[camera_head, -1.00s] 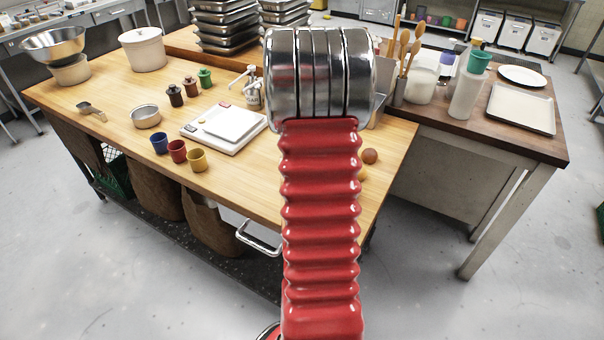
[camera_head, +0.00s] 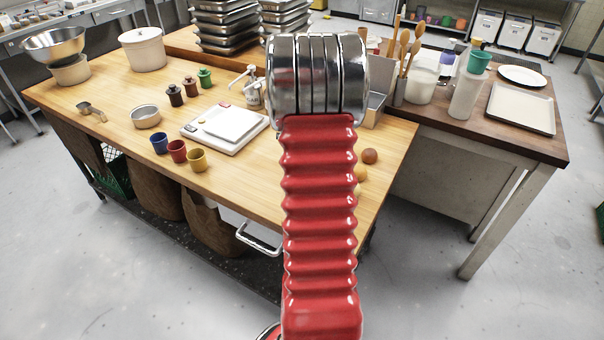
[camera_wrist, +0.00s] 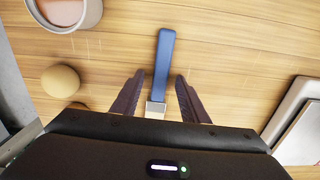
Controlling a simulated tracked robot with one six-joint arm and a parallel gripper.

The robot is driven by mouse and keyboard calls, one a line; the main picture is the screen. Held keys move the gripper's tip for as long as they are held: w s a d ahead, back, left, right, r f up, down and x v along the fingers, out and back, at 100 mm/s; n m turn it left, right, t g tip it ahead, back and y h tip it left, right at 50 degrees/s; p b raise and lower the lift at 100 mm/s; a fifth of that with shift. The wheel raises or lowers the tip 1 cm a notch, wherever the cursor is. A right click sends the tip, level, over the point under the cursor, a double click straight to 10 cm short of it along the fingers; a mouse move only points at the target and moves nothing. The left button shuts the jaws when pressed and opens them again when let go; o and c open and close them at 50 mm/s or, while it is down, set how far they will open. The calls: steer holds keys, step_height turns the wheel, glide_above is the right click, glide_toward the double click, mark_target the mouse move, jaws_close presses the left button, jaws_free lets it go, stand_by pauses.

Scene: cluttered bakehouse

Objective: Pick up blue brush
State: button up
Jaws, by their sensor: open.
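The blue brush (camera_wrist: 163,65) lies on the wooden table in the wrist view. Its long flat blue handle points away from my gripper, and its pale end (camera_wrist: 155,109) is nearest to me. My gripper (camera_wrist: 157,85) is open, with one dark finger on each side of the brush's near end. Neither finger visibly touches it. I cannot tell the height of the fingers above the table. In the head view my red arm hides the brush and my gripper.
A cup with brown contents (camera_wrist: 66,12) and a round tan ball (camera_wrist: 60,81) lie left of the brush. A white scale (camera_head: 226,127) stands to the right in the wrist view. Coloured cups (camera_head: 178,151) stand near the table's front edge (camera_head: 230,208).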

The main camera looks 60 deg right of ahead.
steer(key=c, duration=1)
steer(key=shift+r, duration=0.1)
step_height(320, 180, up, 10)
steer(key=shift+f, duration=0.1)
stand_by(0.6)
